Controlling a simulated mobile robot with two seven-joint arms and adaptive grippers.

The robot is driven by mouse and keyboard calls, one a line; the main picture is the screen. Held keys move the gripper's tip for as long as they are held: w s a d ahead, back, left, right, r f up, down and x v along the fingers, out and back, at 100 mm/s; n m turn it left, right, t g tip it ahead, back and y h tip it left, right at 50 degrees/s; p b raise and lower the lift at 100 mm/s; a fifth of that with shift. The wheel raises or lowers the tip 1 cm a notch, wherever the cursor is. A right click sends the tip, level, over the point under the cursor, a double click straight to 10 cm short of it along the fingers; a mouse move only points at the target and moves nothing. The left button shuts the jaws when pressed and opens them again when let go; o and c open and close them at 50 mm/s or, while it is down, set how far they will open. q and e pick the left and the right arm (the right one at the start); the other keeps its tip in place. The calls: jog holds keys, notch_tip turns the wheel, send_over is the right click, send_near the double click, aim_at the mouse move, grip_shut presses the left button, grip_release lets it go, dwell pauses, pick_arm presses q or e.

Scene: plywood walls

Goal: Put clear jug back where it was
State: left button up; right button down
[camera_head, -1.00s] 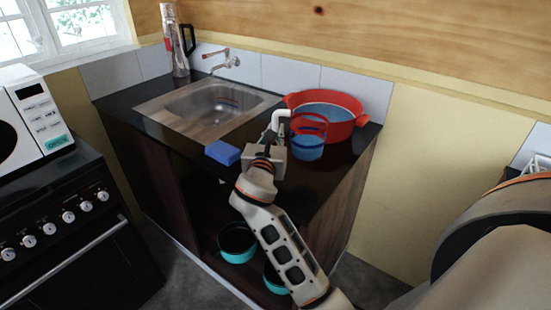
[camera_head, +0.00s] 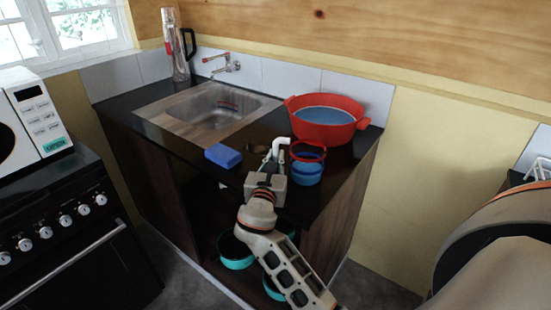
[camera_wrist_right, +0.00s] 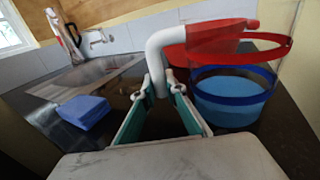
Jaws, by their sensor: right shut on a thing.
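The clear jug (camera_head: 307,172) has a red rim, a blue band and a white handle, and looks upright over the right part of the dark counter in the head view. In the right wrist view the jug (camera_wrist_right: 232,100) is at the right, its white handle (camera_wrist_right: 157,60) reaching down between the fingers. My right gripper (camera_head: 272,164) is shut on this handle, at the jug's left side. I cannot tell whether the jug's base touches the counter. My left gripper is not in view.
A red pot (camera_head: 326,132) stands behind the jug at the counter's back right. A blue sponge (camera_head: 223,156) lies left of my gripper, before the sink (camera_head: 213,108). A glass flask (camera_head: 178,58) stands at the back left. Teal pots (camera_head: 236,262) sit below the counter.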

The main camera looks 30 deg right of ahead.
jog(key=c, duration=2.1)
grip_release()
jog(key=shift+f, duration=0.1)
jog(key=shift+r, duration=0.2)
jog(key=p+v, duration=0.3)
jog(key=v, duration=0.9)
jog(key=shift+f, duration=0.15)
